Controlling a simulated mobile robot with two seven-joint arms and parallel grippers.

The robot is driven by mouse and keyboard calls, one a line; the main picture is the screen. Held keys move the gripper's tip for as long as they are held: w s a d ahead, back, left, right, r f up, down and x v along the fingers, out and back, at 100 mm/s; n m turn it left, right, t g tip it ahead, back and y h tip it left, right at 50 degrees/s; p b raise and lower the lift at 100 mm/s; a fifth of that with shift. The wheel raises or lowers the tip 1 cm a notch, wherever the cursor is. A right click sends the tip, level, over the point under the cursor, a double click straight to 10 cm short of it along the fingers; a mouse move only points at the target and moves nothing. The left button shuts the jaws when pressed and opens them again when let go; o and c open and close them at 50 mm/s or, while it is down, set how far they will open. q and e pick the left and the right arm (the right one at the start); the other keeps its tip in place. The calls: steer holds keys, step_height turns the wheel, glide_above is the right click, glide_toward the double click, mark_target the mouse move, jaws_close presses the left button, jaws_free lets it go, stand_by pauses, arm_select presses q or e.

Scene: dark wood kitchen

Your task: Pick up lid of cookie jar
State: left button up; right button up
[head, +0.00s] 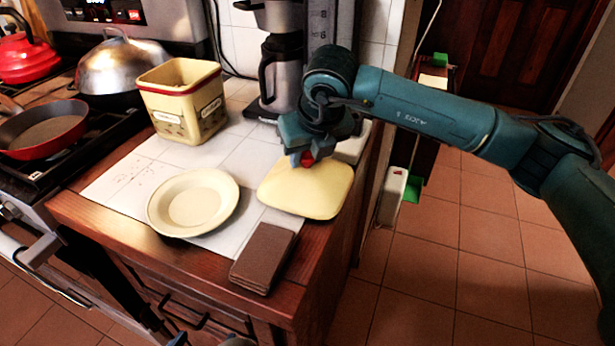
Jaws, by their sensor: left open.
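The cookie jar (172,128) is a cream-yellow, square tin with a red rim. It stands without its lid on the white-tiled counter, back left of the plate. The lid (305,192) is a pale yellow rounded square at the counter's right side. My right gripper (306,158) points down over the back of the lid, at a small red part that looks like its knob. The fingers hide much of the knob, and I cannot tell whether they grip it. Only small bits of my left gripper (207,341) show at the bottom edge; it is open, away from the lid.
A cream plate (172,218) lies left of the lid, and a brown flat stack (264,258) lies in front of it. A coffee maker (281,70) stands behind. The stove with a red pan (42,129) and a domed metal lid (118,66) is at left. Open tiled floor lies right.

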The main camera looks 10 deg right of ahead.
steer(key=shift+s+f, duration=0.15)
steer(key=shift+f, duration=0.2)
jaws_close()
